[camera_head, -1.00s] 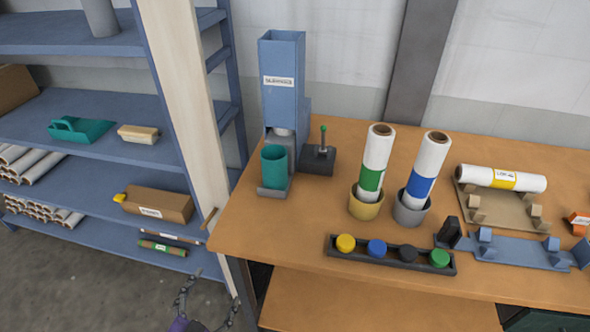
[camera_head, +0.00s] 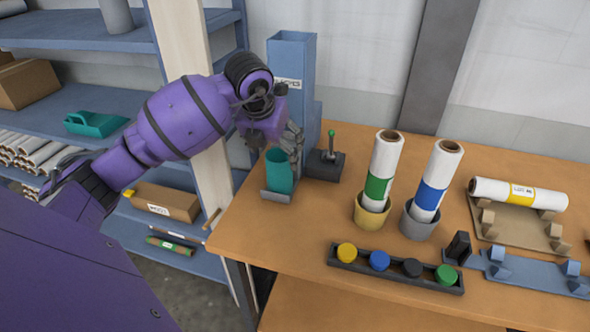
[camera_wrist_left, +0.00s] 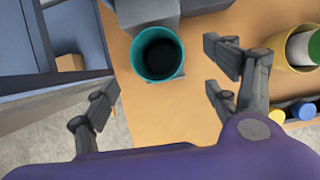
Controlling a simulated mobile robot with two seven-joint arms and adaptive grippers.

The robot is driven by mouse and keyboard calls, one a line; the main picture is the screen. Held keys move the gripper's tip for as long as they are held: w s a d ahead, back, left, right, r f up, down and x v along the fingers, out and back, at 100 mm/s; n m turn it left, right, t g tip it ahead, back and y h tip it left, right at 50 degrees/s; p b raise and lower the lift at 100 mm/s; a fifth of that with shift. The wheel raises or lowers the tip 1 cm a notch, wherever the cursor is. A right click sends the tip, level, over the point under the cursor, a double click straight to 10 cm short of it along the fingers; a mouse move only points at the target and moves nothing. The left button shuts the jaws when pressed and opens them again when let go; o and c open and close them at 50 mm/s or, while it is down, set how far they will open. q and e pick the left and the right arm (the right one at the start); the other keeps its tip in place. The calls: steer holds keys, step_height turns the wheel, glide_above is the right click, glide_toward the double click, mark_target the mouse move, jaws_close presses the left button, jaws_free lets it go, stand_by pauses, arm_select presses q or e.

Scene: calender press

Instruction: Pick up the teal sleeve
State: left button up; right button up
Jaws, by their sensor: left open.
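The teal sleeve (camera_head: 279,172) is an upright open cup shape on the small grey tray of the blue dispenser (camera_head: 292,80), at the table's left end. My left gripper (camera_head: 276,148) is at the sleeve's upper end in the head view and partly covers the dispenser. In the left wrist view the sleeve (camera_wrist_left: 158,54) shows from above, its teal rim around a dark inside. The left gripper's fingers (camera_wrist_left: 160,98) are spread wide with nothing between them, and the sleeve lies beyond their tips. My right gripper is not in view.
A black lever box (camera_head: 325,165) stands right of the dispenser. White rolls in a yellow cup (camera_head: 371,218) and a grey cup (camera_head: 417,226) stand further right. A dark rack (camera_head: 394,268) of coloured caps lies in front. A wooden post (camera_head: 187,60) and blue shelves are at left.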

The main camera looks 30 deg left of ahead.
mark_target(279, 165)
arm_select(q)
steer(key=shift+w+a+f, duration=0.15)
steer(key=shift+w+f, duration=0.35)
steer(key=shift+f, duration=0.1)
steer(key=shift+w+a+f, duration=0.15)
steer(key=shift+w+f, duration=0.35)
steer(key=shift+f, duration=0.05)
steer(key=f, duration=0.4)
steer(key=shift+w+f+p, duration=0.35)
steer(key=shift+w+a+f, duration=0.1)
steer(key=shift+f, duration=0.2)
steer(key=shift+r, duration=0.1)
steer(key=shift+c, duration=0.5)
steer(key=c, duration=1)
steer(key=shift+r, duration=0.6)
steer(key=s+d+r, duration=0.7)
steer(key=s+r, duration=0.4)
steer(key=s, duration=0.1)
steer(key=shift+s+r, duration=0.15)
steer(key=shift+r, duration=0.2)
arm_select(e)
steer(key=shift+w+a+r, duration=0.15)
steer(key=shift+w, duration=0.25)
